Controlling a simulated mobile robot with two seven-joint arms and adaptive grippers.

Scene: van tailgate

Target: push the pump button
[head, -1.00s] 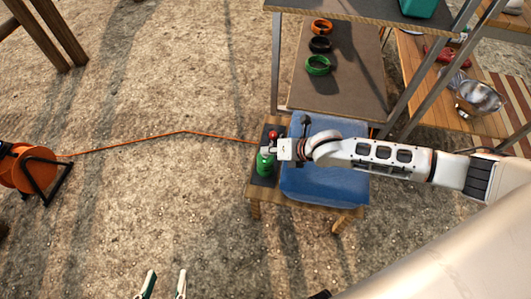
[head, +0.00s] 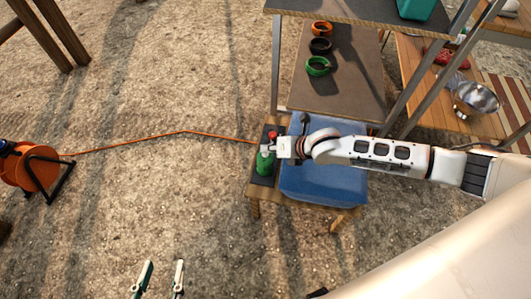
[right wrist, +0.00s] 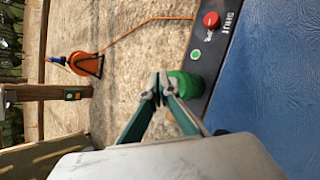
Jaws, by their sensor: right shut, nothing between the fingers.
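A dark control panel (right wrist: 219,45) lies along the edge of the blue-covered stand. It carries a red knob (right wrist: 211,19), a small round green button (right wrist: 196,54) with a pale rim, and a larger green cylinder (right wrist: 186,84). In the head view, the green cylinder (head: 264,164) and red knob (head: 273,135) show beside my right gripper (head: 267,149). I cannot read which one is labelled as the pump. In the right wrist view, my right gripper (right wrist: 160,78) is shut and empty, its tips beside the green cylinder; contact is unclear. My left gripper (head: 160,270) is open and empty.
An orange cable (head: 180,132) runs over the gravel to an orange reel (head: 36,170) at the left. A blue cover (head: 320,183) fills the stand right of the panel. A shelf (head: 343,80) with coloured rings stands behind. The gravel before the stand is clear.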

